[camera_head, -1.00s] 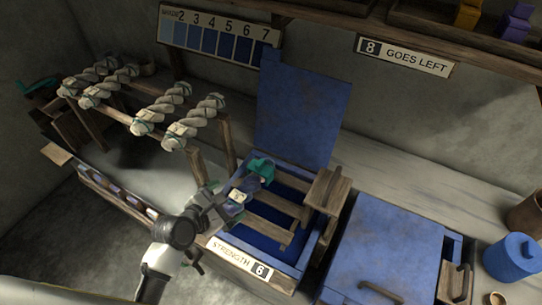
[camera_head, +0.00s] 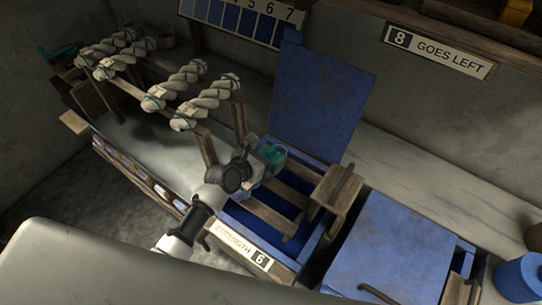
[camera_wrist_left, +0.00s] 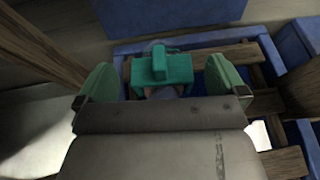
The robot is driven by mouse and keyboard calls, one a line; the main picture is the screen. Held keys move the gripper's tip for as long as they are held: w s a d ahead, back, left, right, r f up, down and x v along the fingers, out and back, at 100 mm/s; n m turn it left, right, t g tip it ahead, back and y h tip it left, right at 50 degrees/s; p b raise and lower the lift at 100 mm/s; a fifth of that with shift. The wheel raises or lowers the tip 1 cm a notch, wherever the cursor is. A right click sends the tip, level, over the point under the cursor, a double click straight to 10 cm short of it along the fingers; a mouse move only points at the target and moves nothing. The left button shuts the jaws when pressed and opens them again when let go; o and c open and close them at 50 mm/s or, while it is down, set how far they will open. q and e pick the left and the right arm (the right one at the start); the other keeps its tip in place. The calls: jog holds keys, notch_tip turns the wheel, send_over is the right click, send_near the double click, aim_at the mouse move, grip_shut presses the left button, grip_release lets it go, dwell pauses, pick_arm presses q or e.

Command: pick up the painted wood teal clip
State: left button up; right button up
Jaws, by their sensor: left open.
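The teal clip (camera_head: 271,155) is a blocky teal piece at the upper left edge of the open blue box (camera_head: 300,254). It also shows in the left wrist view (camera_wrist_left: 163,69), between the two green fingers. My left gripper (camera_head: 262,166) is at the clip in the head view, and its wrist hides part of it. In the left wrist view my left gripper (camera_wrist_left: 162,84) is open, with a gap between the clip and each finger. What lies under the clip is partly hidden. My right gripper is not in view.
The box has wooden slats inside and a raised blue lid (camera_head: 322,100) behind it. A closed blue box (camera_head: 395,250) stands to the right. A wooden rack (camera_head: 210,150) with twisted pale skeins (camera_head: 180,85) stands to the left. A blue pot (camera_head: 518,278) is at far right.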

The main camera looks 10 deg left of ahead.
pick_arm(q)
jog(key=shift+x, duration=1.2)
jog(key=c, duration=0.8)
